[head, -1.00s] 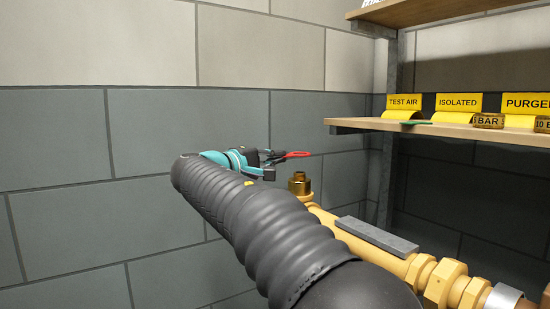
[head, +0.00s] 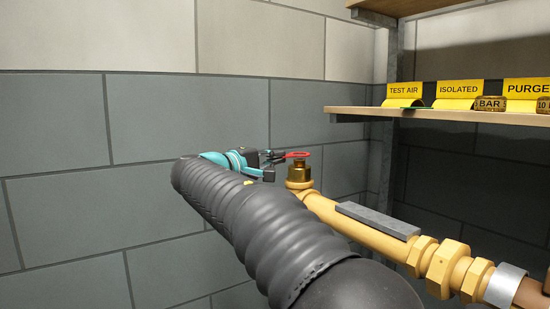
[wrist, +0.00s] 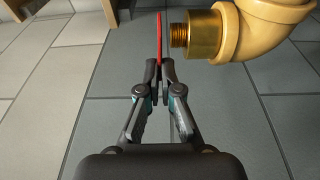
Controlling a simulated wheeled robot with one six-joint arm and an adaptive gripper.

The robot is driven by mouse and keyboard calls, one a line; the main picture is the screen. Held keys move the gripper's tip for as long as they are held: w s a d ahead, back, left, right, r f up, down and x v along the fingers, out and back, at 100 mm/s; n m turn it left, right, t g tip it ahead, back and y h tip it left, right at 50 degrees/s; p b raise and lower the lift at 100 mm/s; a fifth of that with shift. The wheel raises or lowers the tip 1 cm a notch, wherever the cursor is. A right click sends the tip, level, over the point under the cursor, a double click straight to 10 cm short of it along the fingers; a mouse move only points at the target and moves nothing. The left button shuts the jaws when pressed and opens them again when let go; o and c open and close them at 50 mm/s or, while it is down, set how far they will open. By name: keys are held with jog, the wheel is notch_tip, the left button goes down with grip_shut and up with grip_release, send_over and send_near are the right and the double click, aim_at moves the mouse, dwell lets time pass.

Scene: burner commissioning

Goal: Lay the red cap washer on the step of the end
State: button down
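The red cap washer (head: 297,155) is a thin red ring held out ahead of my gripper (head: 272,158). In the wrist view the washer (wrist: 159,38) shows edge-on, its near edge between the two closed fingertips (wrist: 161,72). The end is a threaded brass fitting (head: 299,175) on the yellow pipe, pointing up in the head view. There the washer appears just above its top. In the wrist view the brass end (wrist: 194,36) lies to the right of the washer, with a visible gap between them. The step is hard to make out.
The yellow pipe (head: 360,232) runs toward the lower right and carries a grey bar (head: 377,220). A wooden shelf (head: 430,116) with yellow signs stands at the right. A tiled wall (head: 100,200) is behind. In the wrist view the pipe elbow (wrist: 262,25) is at upper right.

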jog(key=shift+f+b, duration=0.95)
jog(key=shift+f, duration=0.4)
jog(key=c, duration=1.2)
grip_release()
jog(key=shift+c, duration=0.2)
jog(key=v, duration=1.2)
